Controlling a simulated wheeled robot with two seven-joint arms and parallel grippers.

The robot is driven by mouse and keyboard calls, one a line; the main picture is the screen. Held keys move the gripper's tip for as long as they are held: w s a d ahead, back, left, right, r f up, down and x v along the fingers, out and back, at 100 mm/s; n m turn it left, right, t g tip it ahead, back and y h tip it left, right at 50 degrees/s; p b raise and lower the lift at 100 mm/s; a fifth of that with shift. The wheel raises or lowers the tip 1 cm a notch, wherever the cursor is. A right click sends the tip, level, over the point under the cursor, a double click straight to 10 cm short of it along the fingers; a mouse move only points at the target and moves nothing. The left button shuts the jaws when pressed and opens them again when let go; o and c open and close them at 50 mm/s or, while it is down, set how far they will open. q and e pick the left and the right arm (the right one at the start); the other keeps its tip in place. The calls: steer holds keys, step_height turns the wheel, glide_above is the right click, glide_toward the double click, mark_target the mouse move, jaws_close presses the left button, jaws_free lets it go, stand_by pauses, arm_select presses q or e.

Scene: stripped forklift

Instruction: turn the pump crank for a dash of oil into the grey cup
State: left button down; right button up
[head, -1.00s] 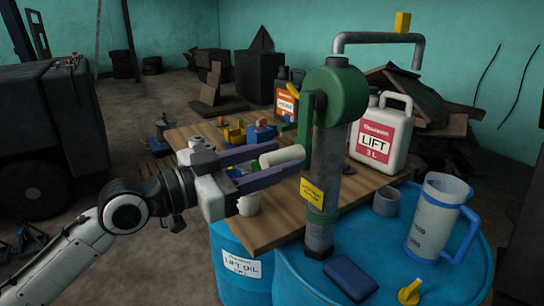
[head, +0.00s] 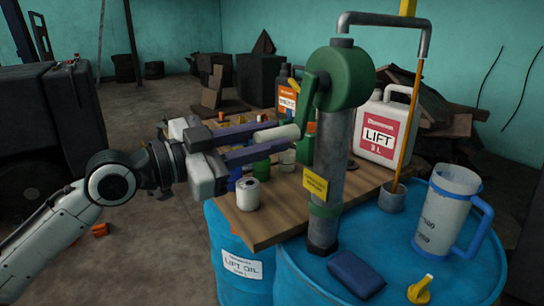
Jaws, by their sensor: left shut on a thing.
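The hand pump has a green head (head: 344,76) on a grey column (head: 331,150) that stands on a blue drum. Its green crank arm (head: 308,102) points down and slightly left. My left gripper (head: 284,140) is shut on the pale crank handle (head: 276,134), its purple fingers on either side of it. An amber stream of oil (head: 409,125) runs from the bent grey spout (head: 424,42) down to the mouth of the grey cup (head: 390,200), which stands upright on the drum. The oil level inside the cup is hidden. My right gripper is not in view.
On the blue drum (head: 450,275) are a clear jug with a blue handle (head: 446,212), a dark blue cloth-like block (head: 356,274) and a yellow cap (head: 419,289). A wooden board (head: 275,222) behind holds a white LIFT can (head: 380,132) and a small white can (head: 248,193).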

arm_select(q)
steer(key=shift+w+a+m, duration=0.25)
steer(key=shift+w+m, duration=0.05)
steer(key=shift+w, duration=0.05)
steer(key=shift+r, duration=0.1)
steer(key=c, duration=1.5)
jaws_free()
steer(key=shift+o, duration=0.2)
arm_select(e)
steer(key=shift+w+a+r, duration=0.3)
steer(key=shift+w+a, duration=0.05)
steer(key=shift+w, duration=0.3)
arm_select(q)
steer(key=shift+s+a, duration=0.35)
steer(key=shift+a, duration=0.1)
steer(key=b+v, duration=0.2)
steer(key=v, duration=0.7)
steer(key=shift+b, duration=0.35)
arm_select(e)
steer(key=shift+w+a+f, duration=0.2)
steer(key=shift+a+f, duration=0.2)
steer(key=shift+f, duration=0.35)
arm_select(q)
steer(key=shift+s, duration=0.1)
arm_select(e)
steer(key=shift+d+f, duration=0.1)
